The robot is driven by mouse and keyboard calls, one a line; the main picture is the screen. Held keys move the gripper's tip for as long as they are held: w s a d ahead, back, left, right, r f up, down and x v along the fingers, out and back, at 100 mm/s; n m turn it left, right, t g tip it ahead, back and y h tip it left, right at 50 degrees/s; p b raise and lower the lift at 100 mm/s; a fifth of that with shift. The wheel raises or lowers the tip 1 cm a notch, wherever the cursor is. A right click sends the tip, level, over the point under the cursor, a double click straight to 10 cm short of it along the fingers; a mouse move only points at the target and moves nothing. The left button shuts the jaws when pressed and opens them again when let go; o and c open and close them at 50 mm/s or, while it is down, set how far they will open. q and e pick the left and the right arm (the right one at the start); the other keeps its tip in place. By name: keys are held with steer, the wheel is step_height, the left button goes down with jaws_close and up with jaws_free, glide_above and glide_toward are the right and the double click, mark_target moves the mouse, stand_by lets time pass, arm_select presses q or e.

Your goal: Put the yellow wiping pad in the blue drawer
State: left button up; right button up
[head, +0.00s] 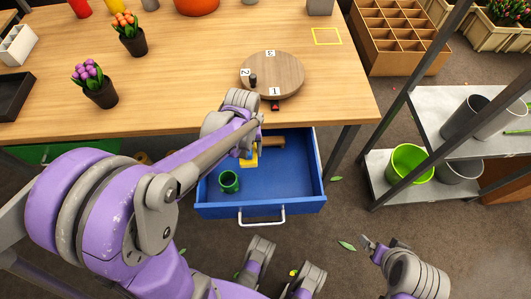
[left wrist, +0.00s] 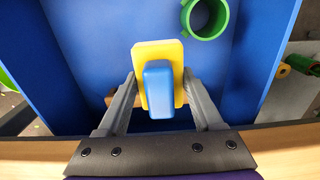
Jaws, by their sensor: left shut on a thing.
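The yellow wiping pad (head: 251,160) has a blue block-shaped grip, seen in the left wrist view (left wrist: 172,48). My left gripper (head: 246,150) is shut on it, one finger on each side of the blue grip. The pad is over the inside of the open blue drawer (head: 290,180), near its back left; I cannot tell if it touches the floor. The drawer's blue floor also fills much of the left wrist view (left wrist: 90,40). My right gripper (head: 384,246) is low at the right, well apart from the drawer; its jaws are unclear.
A brown wooden piece (head: 270,142) lies at the drawer's back. The tabletop edge (head: 340,124) overhangs the drawer's rear. The drawer's front right floor is clear. A grey shelf (head: 385,180) stands to the right.

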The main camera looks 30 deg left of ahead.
arm_select(q)
steer(key=b, duration=0.2)
glide_above(250, 170)
step_height(250, 170, down, 6)
steer(key=shift+f, duration=0.2)
steer(key=shift+f+b, duration=0.4)
steer(key=shift+f, duration=1.45)
steer(key=shift+f, duration=0.15)
steer(key=o, duration=1.3)
